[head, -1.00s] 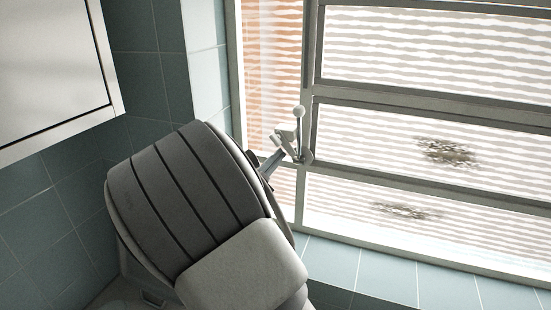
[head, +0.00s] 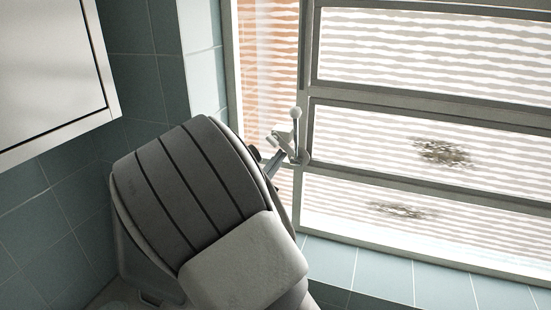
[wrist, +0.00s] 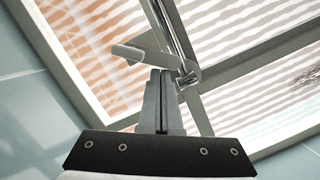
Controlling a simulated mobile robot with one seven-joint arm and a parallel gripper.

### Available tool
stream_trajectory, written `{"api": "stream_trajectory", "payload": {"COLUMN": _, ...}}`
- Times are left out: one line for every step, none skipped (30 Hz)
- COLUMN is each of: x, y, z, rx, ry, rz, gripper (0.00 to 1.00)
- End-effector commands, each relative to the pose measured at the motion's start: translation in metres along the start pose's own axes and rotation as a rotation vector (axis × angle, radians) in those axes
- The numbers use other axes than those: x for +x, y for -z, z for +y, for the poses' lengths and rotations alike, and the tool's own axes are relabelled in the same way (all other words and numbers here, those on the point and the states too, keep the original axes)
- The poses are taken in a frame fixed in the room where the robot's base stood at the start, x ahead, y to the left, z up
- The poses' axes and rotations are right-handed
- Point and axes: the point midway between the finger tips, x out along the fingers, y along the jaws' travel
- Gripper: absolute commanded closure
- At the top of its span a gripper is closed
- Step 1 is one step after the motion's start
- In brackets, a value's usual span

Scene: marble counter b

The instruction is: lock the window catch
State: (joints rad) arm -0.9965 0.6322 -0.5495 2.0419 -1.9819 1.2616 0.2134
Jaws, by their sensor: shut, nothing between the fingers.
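The window catch (head: 295,128) is on the upright window post. It has a thin rod standing nearly upright with a pale round knob on top, and a pivot at its foot. A short pale arm points left from it. In the wrist view the catch's pale arm (wrist: 135,53) lies just beyond my fingertips, with the rod and pivot (wrist: 190,79) to the right. My gripper (wrist: 160,73) is shut and empty, its tips close beside the catch. I cannot tell whether they touch it. In the head view my gripper (head: 284,152) is partly hidden behind my wrist.
The window (head: 420,92) has several panes with frame bars around the catch. A tiled sill (head: 385,277) runs below. A white cabinet (head: 45,70) hangs at upper left, and a tiled wall (head: 150,85) is behind my arm.

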Motion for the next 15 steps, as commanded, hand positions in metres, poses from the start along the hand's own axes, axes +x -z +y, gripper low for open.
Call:
{"api": "stream_trajectory", "payload": {"x": 0.001, "y": -0.003, "z": -0.001, "rx": -0.029, "ry": -0.006, "rz": -0.001, "gripper": 1.00}}
{"api": "stream_trajectory", "payload": {"x": 0.001, "y": -0.003, "z": -0.002, "rx": -0.048, "ry": -0.011, "rz": -0.001, "gripper": 1.00}}
{"api": "stream_trajectory", "payload": {"x": 0.001, "y": -0.004, "z": -0.003, "rx": -0.078, "ry": -0.018, "rz": 0.000, "gripper": 1.00}}
{"api": "stream_trajectory", "payload": {"x": 0.001, "y": -0.005, "z": -0.003, "rx": -0.099, "ry": -0.023, "rz": 0.000, "gripper": 1.00}}
{"api": "stream_trajectory", "payload": {"x": 0.002, "y": -0.006, "z": -0.004, "rx": -0.110, "ry": -0.026, "rz": 0.000, "gripper": 1.00}}
{"api": "stream_trajectory", "payload": {"x": 0.002, "y": -0.007, "z": -0.005, "rx": -0.105, "ry": -0.025, "rz": 0.000, "gripper": 1.00}}
{"api": "stream_trajectory", "payload": {"x": 0.002, "y": -0.008, "z": -0.005, "rx": -0.104, "ry": -0.024, "rz": 0.000, "gripper": 1.00}}
{"api": "stream_trajectory", "payload": {"x": 0.003, "y": -0.009, "z": -0.006, "rx": -0.103, "ry": -0.024, "rz": -0.001, "gripper": 1.00}}
{"api": "stream_trajectory", "payload": {"x": 0.003, "y": -0.010, "z": -0.007, "rx": -0.103, "ry": -0.024, "rz": -0.001, "gripper": 1.00}}
{"api": "stream_trajectory", "payload": {"x": 0.003, "y": -0.011, "z": -0.007, "rx": -0.103, "ry": -0.024, "rz": -0.001, "gripper": 1.00}}
{"api": "stream_trajectory", "payload": {"x": 0.003, "y": -0.012, "z": -0.007, "rx": -0.103, "ry": -0.024, "rz": -0.001, "gripper": 1.00}}
{"api": "stream_trajectory", "payload": {"x": 0.004, "y": -0.014, "z": -0.008, "rx": -0.103, "ry": -0.024, "rz": -0.001, "gripper": 1.00}}
{"api": "stream_trajectory", "payload": {"x": 0.004, "y": -0.015, "z": -0.008, "rx": -0.103, "ry": -0.024, "rz": -0.001, "gripper": 1.00}}
{"api": "stream_trajectory", "payload": {"x": 0.004, "y": -0.016, "z": -0.008, "rx": -0.104, "ry": -0.024, "rz": -0.001, "gripper": 1.00}}
{"api": "stream_trajectory", "payload": {"x": 0.004, "y": -0.017, "z": -0.009, "rx": -0.104, "ry": -0.024, "rz": -0.001, "gripper": 1.00}}
